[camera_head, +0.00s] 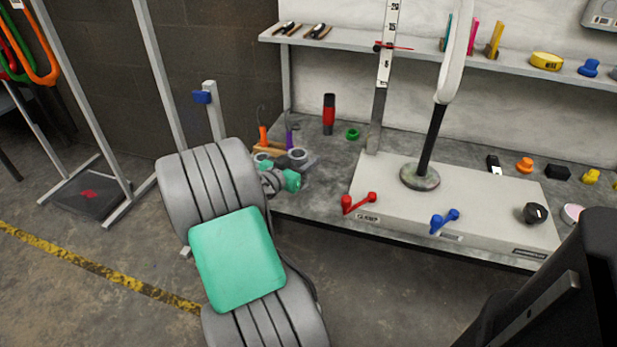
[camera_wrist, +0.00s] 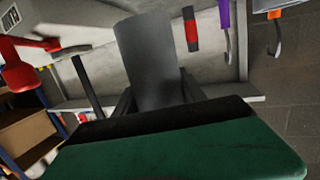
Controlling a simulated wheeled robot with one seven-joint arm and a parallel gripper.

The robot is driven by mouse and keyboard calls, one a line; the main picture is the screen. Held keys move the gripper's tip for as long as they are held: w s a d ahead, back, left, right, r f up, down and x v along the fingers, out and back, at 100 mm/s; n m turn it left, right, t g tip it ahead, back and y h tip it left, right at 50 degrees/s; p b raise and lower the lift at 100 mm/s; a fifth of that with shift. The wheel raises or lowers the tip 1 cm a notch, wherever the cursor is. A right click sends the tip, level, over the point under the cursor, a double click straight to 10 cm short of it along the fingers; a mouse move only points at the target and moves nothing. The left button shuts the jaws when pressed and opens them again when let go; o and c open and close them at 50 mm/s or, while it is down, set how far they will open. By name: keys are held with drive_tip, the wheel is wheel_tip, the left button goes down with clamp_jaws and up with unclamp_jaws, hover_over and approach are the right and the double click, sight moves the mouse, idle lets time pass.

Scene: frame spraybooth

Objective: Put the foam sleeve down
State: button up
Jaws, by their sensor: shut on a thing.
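The foam sleeve (camera_wrist: 148,48) is a plain dark grey cylinder in the middle of the wrist view. My gripper (camera_wrist: 157,95) has its two black fingers on either side of the sleeve's near end and is shut on it. The sleeve points away from my gripper. In the head view, I cannot clearly make out the sleeve or my fingers; my grey and green arm covers much of the area at the bench's left end. I cannot tell whether the sleeve touches the bench.
Bare bench shows around the bottle.

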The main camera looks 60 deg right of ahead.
drive_tip(key=shift+w+d+f+b, duration=0.1)
drive_tip(key=shift+d+f+b, duration=0.45)
drive_tip(key=shift+d+f, duration=0.9)
drive_tip(key=shift+w+d+f+b, duration=0.1)
drive_tip(key=shift+d+f+b, duration=0.6)
drive_tip(key=shift+f, duration=1.2)
drive_tip(key=shift+d+f+b, duration=0.35)
drive_tip(key=shift+d+f, duration=0.95)
drive_tip(key=shift+f, duration=0.4)
drive_tip(key=o, duration=1.5)
